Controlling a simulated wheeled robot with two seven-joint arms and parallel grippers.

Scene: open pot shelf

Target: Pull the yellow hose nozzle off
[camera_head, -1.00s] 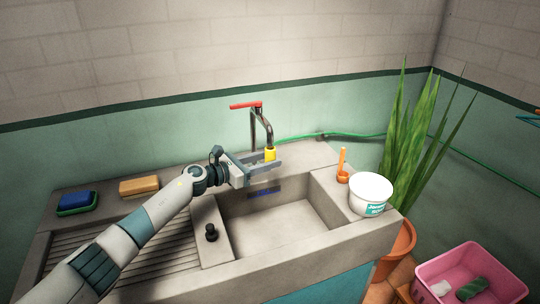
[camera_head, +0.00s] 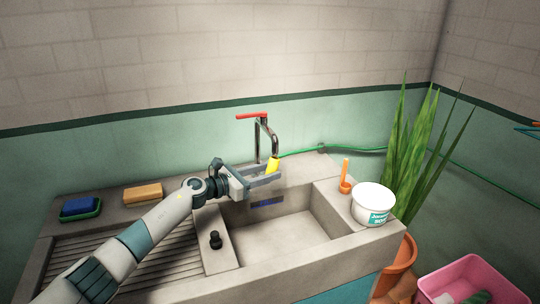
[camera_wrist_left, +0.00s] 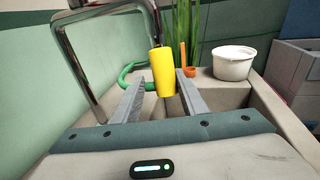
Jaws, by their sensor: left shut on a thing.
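The yellow nozzle (camera_head: 272,165) sits at the lower end of the curved metal tap spout (camera_head: 273,135), tilted. It also shows in the left wrist view (camera_wrist_left: 162,72), where its top meets the spout's end; I cannot tell whether it is still around the spout. My left gripper (camera_head: 265,177) is shut on the nozzle, with one finger on each side of its lower part. Its fingers also show in the left wrist view (camera_wrist_left: 162,90). The tap has a red lever (camera_head: 253,115). My right gripper is not in view.
The stone sink (camera_head: 285,238) lies below. A white tub (camera_head: 373,204) and an orange scoop (camera_head: 346,178) stand on its right ledge. A green hose (camera_head: 312,150) runs along the wall. A black stopper (camera_head: 215,240), a yellow sponge (camera_head: 143,193) and a blue sponge (camera_head: 80,206) are at the left.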

